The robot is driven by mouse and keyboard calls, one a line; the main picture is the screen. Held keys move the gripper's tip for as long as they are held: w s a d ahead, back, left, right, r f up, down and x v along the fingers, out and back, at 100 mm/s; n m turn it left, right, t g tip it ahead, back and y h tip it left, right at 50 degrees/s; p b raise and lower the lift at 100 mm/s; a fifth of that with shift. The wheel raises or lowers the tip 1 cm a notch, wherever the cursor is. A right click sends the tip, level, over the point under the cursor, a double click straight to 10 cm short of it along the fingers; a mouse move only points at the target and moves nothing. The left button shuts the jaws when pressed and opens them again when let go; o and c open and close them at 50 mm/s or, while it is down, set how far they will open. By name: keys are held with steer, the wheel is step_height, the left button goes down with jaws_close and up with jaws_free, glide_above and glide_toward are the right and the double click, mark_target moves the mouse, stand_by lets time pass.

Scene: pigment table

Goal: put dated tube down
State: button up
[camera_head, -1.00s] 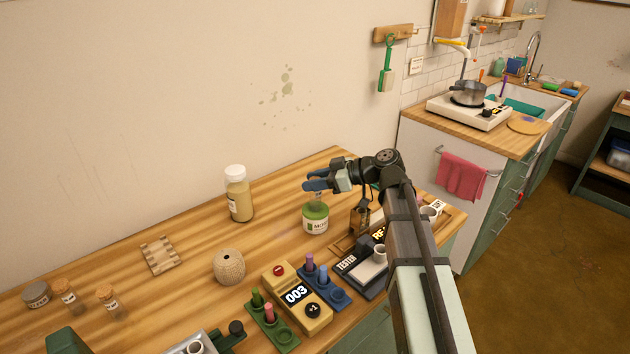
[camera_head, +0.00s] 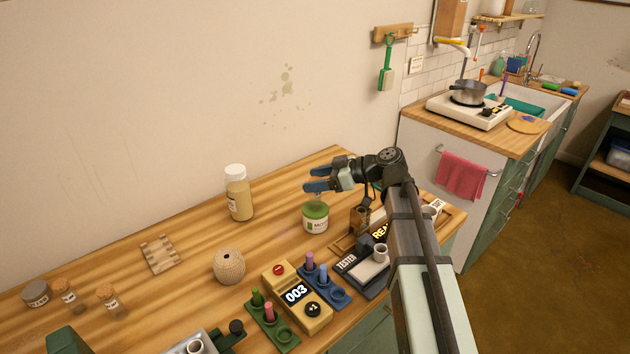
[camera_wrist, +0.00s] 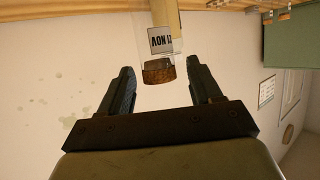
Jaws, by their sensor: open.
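In the wrist view, the dated tube (camera_wrist: 158,44) is clear, with a white label reading something like "11 NOV" and a brown cork. It shows upside down, cork end toward my gripper. My gripper (camera_wrist: 160,82) is open, with the cork in the space in front of and between its fingers and a gap to each side. In the head view my gripper (camera_head: 317,180) is open above the green-topped jar (camera_head: 315,218). I cannot make out the tube clearly there; a faint clear shape shows just over the jar.
A tan bottle (camera_head: 239,194) with a white cap stands left of the jar. Corked vials (camera_head: 67,294) stand far left. Bare tabletop lies between bottle and pot.

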steer(key=v, duration=1.1)
steer(key=shift+r, duration=0.15)
steer(key=shift+s+d, duration=0.1)
steer(key=shift+d, duration=0.05)
